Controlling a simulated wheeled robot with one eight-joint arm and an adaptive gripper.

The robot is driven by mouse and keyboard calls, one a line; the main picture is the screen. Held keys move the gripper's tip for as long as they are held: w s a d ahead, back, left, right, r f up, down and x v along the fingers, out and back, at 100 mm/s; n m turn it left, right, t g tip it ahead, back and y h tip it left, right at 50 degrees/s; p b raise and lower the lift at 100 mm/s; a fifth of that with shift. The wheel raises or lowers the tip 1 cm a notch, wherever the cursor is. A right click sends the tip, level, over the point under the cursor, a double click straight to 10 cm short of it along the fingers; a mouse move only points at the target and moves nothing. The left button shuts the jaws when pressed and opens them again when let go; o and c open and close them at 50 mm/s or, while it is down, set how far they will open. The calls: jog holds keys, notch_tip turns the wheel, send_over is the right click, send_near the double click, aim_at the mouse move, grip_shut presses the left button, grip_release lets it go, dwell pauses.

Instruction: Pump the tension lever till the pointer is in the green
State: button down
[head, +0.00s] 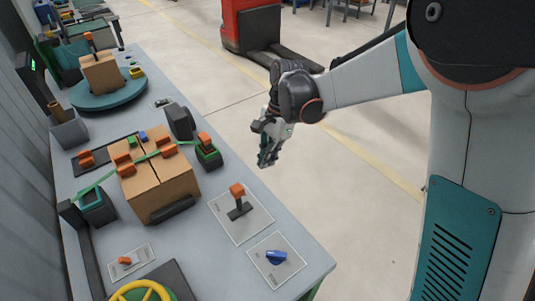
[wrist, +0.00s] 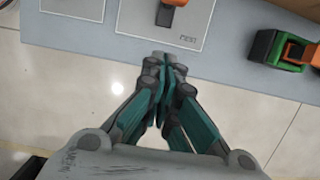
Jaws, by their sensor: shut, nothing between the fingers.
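An upright lever with an orange grip (head: 237,190) stands on a white-outlined plate near the table's right edge. It also shows at the top of the wrist view as an orange end on a dark base (wrist: 164,16). A green and black unit with an orange part (head: 207,150) holds the right end of a green strap; it also shows in the wrist view (wrist: 263,46). I cannot tell which is the tension lever. I cannot make out a pointer or green zone. My gripper (head: 265,162) is shut and empty, beyond the table's right edge, apart from both; its fingertips show in the wrist view (wrist: 165,58).
Strapped cardboard boxes (head: 155,190) stand mid-table. A blue knob (head: 276,257) and a yellow wheel (head: 140,291) are near the front. A teal turntable (head: 110,95) carries another box farther back. Open floor (head: 340,150) lies right of the table; a red truck (head: 250,25) stands behind.

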aim_at(238, 199)
jog(key=s+a+f+b, duration=0.2)
jog(key=s+a+f, duration=0.1)
jog(key=a+f, duration=0.1)
jog(key=shift+s+a+f, duration=0.15)
jog(key=shift+f, duration=0.4)
